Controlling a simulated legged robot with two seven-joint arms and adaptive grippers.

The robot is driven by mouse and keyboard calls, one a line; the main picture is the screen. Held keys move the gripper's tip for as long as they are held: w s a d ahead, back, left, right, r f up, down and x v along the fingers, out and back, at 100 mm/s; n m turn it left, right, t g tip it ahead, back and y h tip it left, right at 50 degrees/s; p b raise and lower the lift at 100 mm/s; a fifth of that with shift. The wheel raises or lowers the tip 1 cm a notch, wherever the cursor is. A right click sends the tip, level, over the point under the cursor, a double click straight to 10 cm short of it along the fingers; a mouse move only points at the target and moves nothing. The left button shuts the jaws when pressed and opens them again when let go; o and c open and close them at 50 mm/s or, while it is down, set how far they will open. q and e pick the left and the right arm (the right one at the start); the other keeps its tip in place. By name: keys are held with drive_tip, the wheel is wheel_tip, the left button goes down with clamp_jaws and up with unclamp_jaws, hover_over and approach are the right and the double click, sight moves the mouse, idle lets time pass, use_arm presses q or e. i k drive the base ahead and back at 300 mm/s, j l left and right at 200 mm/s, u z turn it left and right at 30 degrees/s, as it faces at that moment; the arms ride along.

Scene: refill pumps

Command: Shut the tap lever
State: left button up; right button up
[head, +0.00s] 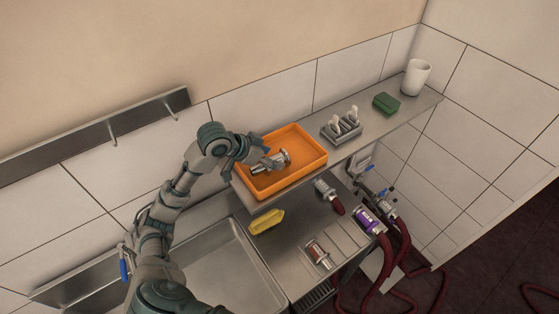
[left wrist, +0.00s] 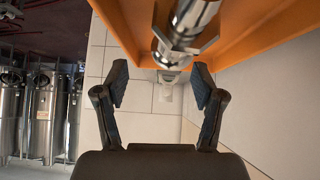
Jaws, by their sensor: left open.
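Several small blue levers show in the head view. One blue lever (head: 124,270) hangs at the left edge of the sink, and another (head: 366,167) is on the pipework below the right part of the shelf. I cannot tell which one the task means. My left gripper (head: 259,153) is at the orange tray on the shelf, away from both levers. In the left wrist view its jaws (left wrist: 160,82) are apart with nothing between them. A metal coupling (head: 284,158) lies in the tray, just beyond the fingertips. My right gripper is not in view.
The orange tray (head: 318,160) stands on the wall shelf, with a grey holder (head: 342,130), a green sponge (head: 386,103) and a white cup (head: 416,77) to its right. Below are a yellow item (head: 266,221), hose couplings and dark red hoses (head: 397,250). The sink (head: 225,270) is empty.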

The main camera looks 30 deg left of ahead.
sight(121, 247)
drive_tip(key=k+l, duration=1.5)
drive_tip(key=k, duration=0.25)
